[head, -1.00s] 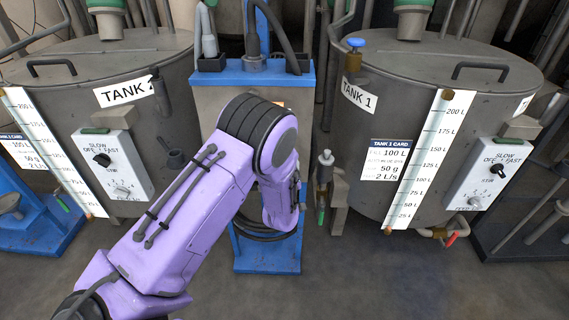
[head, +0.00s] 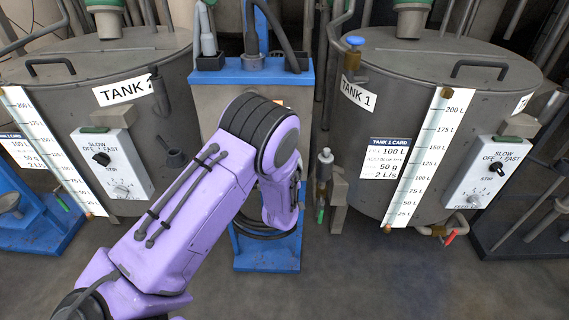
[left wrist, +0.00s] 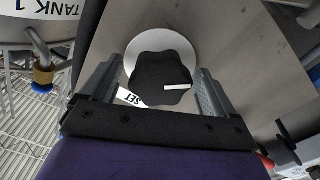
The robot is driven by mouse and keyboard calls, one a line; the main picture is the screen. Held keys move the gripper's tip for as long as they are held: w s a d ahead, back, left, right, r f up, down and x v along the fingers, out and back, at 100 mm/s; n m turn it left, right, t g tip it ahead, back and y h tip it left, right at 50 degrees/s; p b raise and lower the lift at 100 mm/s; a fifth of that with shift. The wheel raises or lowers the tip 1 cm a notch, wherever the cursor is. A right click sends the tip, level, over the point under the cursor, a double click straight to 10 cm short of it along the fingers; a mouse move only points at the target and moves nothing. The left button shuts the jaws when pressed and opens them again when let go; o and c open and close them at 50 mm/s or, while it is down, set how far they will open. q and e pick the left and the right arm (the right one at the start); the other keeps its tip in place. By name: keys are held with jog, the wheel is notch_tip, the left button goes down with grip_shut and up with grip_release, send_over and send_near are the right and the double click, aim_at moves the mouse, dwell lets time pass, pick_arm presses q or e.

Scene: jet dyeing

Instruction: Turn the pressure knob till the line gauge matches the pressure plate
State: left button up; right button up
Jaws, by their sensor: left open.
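The black lobed knob (left wrist: 172,70) has a white pointer line and sits on a round white disc (left wrist: 135,47) on a grey panel (left wrist: 235,45). A "SET" label (left wrist: 130,97) is beside it. In the left wrist view my left gripper (left wrist: 159,75) is open, with one finger on each side of the knob; I cannot tell whether they touch it. In the head view my left arm covers the gripper, the knob and much of the blue-framed grey stand (head: 212,95). The line gauge and pressure plate cannot be made out. My right gripper is not in view.
Tank 2 (head: 75,100) stands left. The floor (head: 370,285) in front is clear.

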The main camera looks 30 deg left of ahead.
pick_arm(q)
jog(key=v, duration=1)
jog(key=shift+s+d, duration=0.15)
jog(key=shift+d, duration=0.05)
jog(key=s+d+f+m+g+h+p, duration=0.1)
jog(key=s+f+m+g+h+p, duration=0.25)
jog(key=s+f+g, duration=0.45)
jog(key=s+f+g+h+p, duration=0.1)
jog(key=s+f+g+p, duration=0.1)
jog(key=s, duration=0.9)
jog(key=s+f+g+h+p, duration=0.1)
jog(key=s+f, duration=0.3)
jog(key=s, duration=0.6)
jog(key=shift+s+d+f+m+g+p, duration=0.25)
jog(key=shift+s+f+m+g+p, duration=0.15)
jog(key=shift+g+p, duration=0.3)
jog(key=shift+w, duration=0.1)
